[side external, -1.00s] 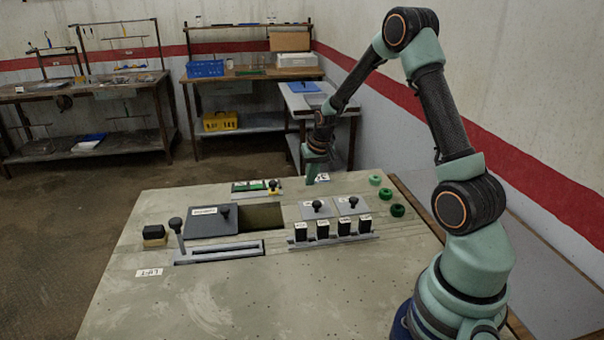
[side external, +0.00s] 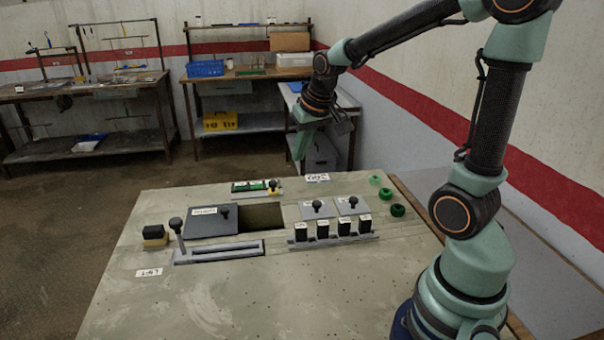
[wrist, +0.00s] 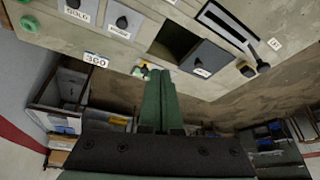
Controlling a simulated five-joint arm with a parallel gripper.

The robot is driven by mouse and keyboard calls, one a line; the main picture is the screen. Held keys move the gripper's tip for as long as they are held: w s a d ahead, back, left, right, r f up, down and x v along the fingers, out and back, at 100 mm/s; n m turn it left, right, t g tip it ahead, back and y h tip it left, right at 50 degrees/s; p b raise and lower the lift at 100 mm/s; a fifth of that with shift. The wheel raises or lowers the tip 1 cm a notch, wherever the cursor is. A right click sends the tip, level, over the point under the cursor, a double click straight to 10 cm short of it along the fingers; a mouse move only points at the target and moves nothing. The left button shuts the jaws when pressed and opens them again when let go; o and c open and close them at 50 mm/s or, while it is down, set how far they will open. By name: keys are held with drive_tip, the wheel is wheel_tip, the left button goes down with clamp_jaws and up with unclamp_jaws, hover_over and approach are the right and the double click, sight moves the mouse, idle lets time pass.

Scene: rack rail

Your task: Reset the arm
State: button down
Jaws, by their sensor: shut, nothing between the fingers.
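My gripper (side external: 301,146) is in the air above the far edge of the work table (side external: 200,295), touching nothing. Its green fingers are together and empty, and they also show in the wrist view (wrist: 160,95). On the table a dark sliding lid (side external: 208,222) with a knob lies beside an open rectangular hole (side external: 262,216). Several black labelled blocks (side external: 322,229) stand in a grey rack (side external: 335,241).
Two grey knobbed lids (side external: 318,208) sit behind the rack. Green rings (side external: 397,210) lie at the table's right edge. A black and yellow block (side external: 154,235) is at the left. A green board (side external: 255,186) lies at the far edge. The front of the table is clear.

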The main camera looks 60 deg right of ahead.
drive_tip(key=s+a+r+n+t+y, duration=0.1)
drive_tip(key=s+a+r+n, duration=0.3)
drive_tip(key=s+a, duration=0.6)
drive_tip(key=shift+a, duration=0.9)
